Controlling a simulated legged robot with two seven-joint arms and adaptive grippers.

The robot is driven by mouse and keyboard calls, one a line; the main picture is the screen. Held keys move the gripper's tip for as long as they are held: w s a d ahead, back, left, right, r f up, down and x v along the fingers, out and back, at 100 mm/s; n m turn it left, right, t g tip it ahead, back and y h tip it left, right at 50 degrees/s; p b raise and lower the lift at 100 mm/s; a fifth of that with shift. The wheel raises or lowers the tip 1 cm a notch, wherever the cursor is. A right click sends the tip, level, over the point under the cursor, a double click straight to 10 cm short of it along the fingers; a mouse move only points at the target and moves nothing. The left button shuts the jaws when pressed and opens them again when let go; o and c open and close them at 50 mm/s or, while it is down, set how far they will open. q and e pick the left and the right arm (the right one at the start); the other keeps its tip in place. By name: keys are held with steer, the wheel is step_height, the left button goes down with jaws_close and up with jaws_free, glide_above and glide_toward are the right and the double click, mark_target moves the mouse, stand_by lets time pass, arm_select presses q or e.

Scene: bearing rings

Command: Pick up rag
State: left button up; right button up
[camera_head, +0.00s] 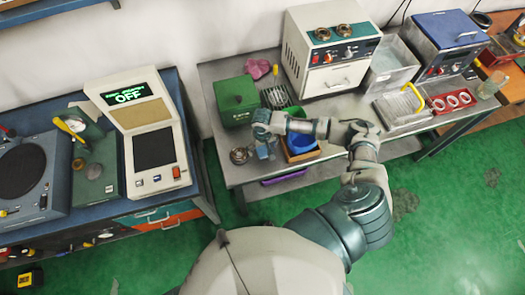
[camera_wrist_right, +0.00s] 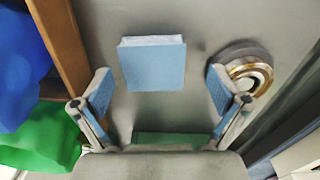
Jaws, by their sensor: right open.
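A light blue, square, folded rag-like piece (camera_wrist_right: 153,66) with a pale edge lies on the grey table top in the right wrist view. My right gripper (camera_wrist_right: 159,85) is open above the table, with a blue-padded finger on each side of this piece. The fingers appear apart from it. In the head view the right gripper (camera_head: 264,142) points down near the table's front edge and partly hides what is under it. A crumpled pink cloth (camera_head: 257,68) lies farther back on the table. My left gripper is not in view.
A metal bearing ring (camera_wrist_right: 250,74) on a dark round piece is close to the right finger. In the head view, a green box (camera_head: 236,101) and a white oven-like machine (camera_head: 328,55) stand behind.

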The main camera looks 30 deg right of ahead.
mark_target(264, 149)
steer(key=shift+d+f, duration=0.1)
steer(key=shift+f, duration=0.4)
steer(key=shift+d+f, duration=0.15)
steer(key=shift+d, duration=0.35)
steer(key=shift+d+f, duration=0.1)
steer(key=c, duration=1.1)
steer(key=shift+a, duration=0.5)
steer(key=shift+r, duration=0.3)
steer(key=r, duration=0.8)
steer(key=shift+d+r+p, duration=0.35)
steer(key=shift+d+p, duration=0.05)
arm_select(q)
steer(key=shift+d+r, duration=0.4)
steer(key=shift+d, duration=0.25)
arm_select(e)
steer(key=shift+a+r, duration=0.3)
steer(key=shift+r, duration=0.2)
